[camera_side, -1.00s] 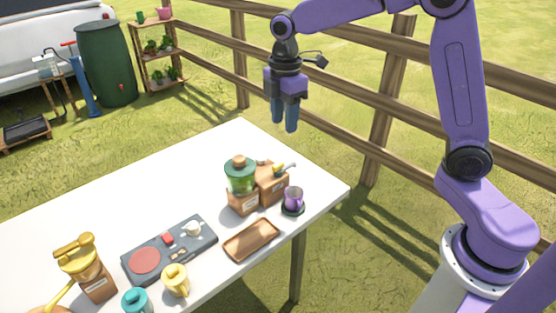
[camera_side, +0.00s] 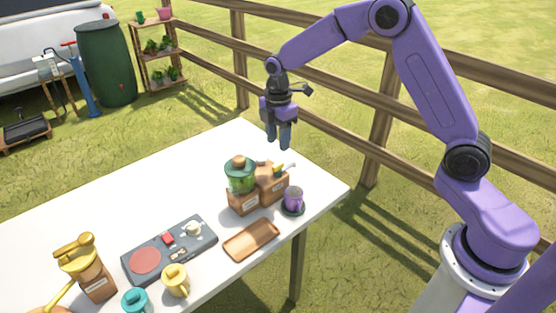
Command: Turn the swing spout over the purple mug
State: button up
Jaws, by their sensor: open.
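The purple mug (camera_side: 293,199) stands upright on a dark round coaster (camera_side: 292,211) near the table's right corner. Just behind and left of it is a wooden box-shaped dispenser (camera_side: 272,186). A pale spout (camera_side: 286,166) with a yellowish part beside it sits on top and points to the right, above and behind the mug. My gripper (camera_side: 279,147) is open and empty, pointing down. In the picture it is a little above the dispenser and spout, touching nothing.
A green-topped grinder (camera_side: 241,185) stands left of the dispenser. A brown tray (camera_side: 251,240), a dark hot-plate board (camera_side: 170,248), yellow (camera_side: 175,281) and teal (camera_side: 136,301) mugs and a golden-topped grinder (camera_side: 88,268) are on the white table (camera_side: 130,200). A fence runs behind.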

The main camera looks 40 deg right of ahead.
aim_at(278, 163)
notch_tip(278, 163, down, 8)
jog(key=shift+r, duration=0.1)
dwell(0.4)
grip_shut()
